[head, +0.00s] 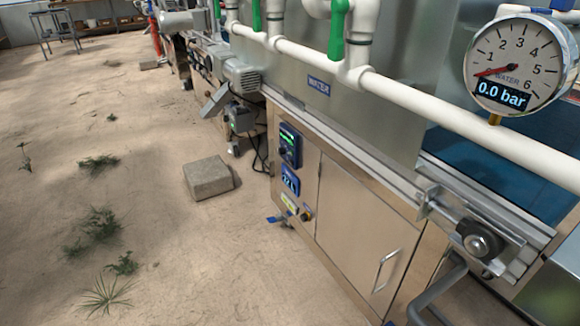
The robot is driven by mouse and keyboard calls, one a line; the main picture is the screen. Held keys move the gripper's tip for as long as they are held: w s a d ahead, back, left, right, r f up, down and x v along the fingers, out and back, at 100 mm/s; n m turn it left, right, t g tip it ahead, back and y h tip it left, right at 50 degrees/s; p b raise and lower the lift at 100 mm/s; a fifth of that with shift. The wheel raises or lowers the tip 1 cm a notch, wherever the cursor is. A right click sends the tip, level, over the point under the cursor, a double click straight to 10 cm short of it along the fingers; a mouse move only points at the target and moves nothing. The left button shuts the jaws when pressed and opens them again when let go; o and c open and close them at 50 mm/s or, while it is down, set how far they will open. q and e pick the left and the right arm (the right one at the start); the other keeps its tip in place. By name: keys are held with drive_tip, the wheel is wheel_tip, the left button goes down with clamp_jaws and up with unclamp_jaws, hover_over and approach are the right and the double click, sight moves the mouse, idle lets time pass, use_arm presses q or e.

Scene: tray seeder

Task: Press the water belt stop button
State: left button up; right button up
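The water machine is a steel cabinet (345,215) running diagonally from the centre to the lower right, under a blue WATER label (318,86). Its narrow panel carries a blue control box with a green-lit display (290,146) and a smaller blue display (291,180). Below them sit a small pale yellowish control plate (289,204) and a small dark round control with a yellowish surround (306,215). These are too small to tell which is the belt stop button. Neither of my grippers is in view.
A white pipe (430,105) with green-handled valves (338,28) crosses above the cabinet. A round gauge (515,65) reads 0.0 bar. A concrete block (208,178) lies on the sandy floor left of the panel. A blue-handled valve (276,219) sticks out low. Open floor lies left.

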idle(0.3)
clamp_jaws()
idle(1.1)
